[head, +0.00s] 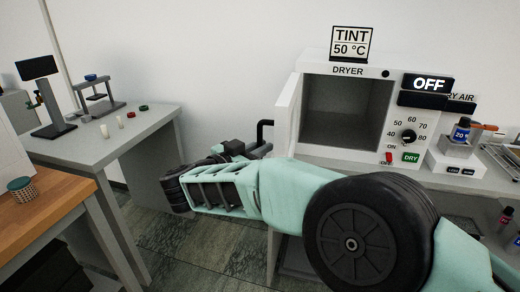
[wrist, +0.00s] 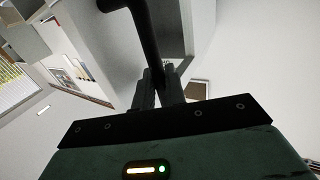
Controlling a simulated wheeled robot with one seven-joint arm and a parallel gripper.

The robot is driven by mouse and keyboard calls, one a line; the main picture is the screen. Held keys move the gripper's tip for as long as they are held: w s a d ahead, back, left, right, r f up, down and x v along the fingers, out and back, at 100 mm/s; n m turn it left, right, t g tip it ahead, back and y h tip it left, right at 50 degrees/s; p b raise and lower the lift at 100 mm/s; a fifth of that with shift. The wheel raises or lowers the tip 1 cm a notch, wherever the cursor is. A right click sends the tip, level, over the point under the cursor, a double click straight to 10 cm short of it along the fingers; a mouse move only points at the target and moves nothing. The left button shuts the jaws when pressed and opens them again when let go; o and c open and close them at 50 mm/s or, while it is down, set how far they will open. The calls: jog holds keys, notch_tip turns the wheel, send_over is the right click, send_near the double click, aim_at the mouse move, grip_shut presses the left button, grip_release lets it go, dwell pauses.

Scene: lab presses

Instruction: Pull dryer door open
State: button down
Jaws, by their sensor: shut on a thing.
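The white dryer (head: 340,160) stands on the bench, its grey chamber in plain view and empty. Its door (head: 287,115) stands open at the left side, seen nearly edge-on. The black bar handle (head: 262,131) is on the door's outer side, left of the chamber. My gripper (wrist: 160,82) is shut on the handle (wrist: 148,35) in the wrist view.
A dryer panel with a knob (head: 408,136), red switch and OFF display (head: 429,84) is at right. A grey table (head: 100,148) with small presses and a wooden counter (head: 45,210) are at left. Floor shows between them.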

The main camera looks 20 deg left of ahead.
jog(key=shift+w+r, duration=0.1)
jog(key=shift+w, duration=0.05)
jog(key=c, duration=1.5)
grip_release()
jog(key=shift+d, duration=0.1)
jog(key=shift+c, duration=0.2)
jog(key=b+v, duration=0.3)
jog(key=v, duration=1.4)
jog(key=shift+s, duration=0.25)
